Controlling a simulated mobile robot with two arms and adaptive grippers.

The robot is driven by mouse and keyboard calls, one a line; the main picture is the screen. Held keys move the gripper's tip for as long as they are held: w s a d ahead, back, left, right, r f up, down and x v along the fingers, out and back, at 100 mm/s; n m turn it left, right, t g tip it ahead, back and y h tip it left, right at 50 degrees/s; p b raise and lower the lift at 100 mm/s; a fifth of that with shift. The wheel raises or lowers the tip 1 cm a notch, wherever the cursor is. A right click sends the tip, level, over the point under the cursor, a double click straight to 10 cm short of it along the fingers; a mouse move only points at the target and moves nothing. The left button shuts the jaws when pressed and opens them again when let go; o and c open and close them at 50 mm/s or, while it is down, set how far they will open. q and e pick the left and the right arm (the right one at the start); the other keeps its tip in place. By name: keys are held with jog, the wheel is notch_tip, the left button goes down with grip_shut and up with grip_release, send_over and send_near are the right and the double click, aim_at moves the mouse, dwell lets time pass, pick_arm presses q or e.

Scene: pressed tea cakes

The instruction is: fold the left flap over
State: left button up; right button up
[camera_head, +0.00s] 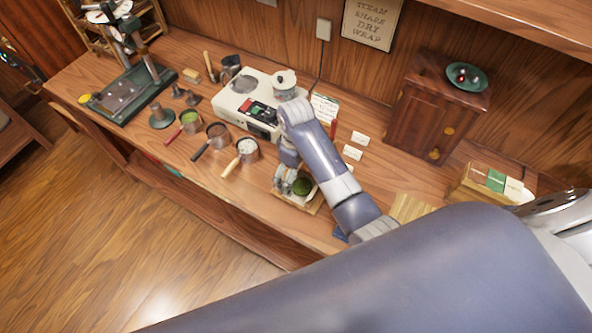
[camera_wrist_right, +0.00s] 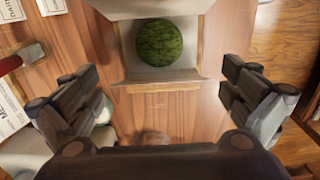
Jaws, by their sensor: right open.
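A round green tea cake (camera_head: 302,186) lies on a pale wrapper (camera_head: 312,203) near the table's front edge. In the right wrist view the cake (camera_wrist_right: 160,43) sits in the middle of the wrapper (camera_wrist_right: 128,73), and paper edges show around it. Which flap is the left one I cannot tell. My left gripper is not in view.
Handled cups (camera_head: 247,150) stand left of the wrapper. A white appliance (camera_head: 235,100) is behind them. Small white cards (camera_head: 352,152) and a wooden cabinet (camera_head: 430,115) stand to the right. My right arm hides part of the table.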

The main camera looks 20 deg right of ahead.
jog(key=shift+f, duration=0.15)
jog(key=shift+c, duration=0.2)
jog(key=c, duration=0.9)
jog(key=shift+c, duration=0.2)
jog(key=shift+s, duration=0.1)
jog(key=shift+s+d+f+t+y, duration=0.3)
jog(key=shift+t+y, duration=0.15)
jog(key=shift+t, duration=0.1)
jog(key=shift+s+d+f+t+y, duration=0.15)
jog(key=shift+s+t+y, duration=0.15)
jog(key=shift+t+y, duration=0.2)
jog(key=shift+s+d+f+t+y, duration=0.1)
jog(key=shift+s+f+t+y, duration=0.1)
jog(key=shift+t+y, duration=0.3)
jog(key=shift+s+d+f+t+y, duration=0.15)
jog(key=shift+t+y, duration=0.1)
jog(key=shift+t, duration=0.4)
jog(key=shift+w, duration=0.15)
jog(key=shift+a, duration=0.1)
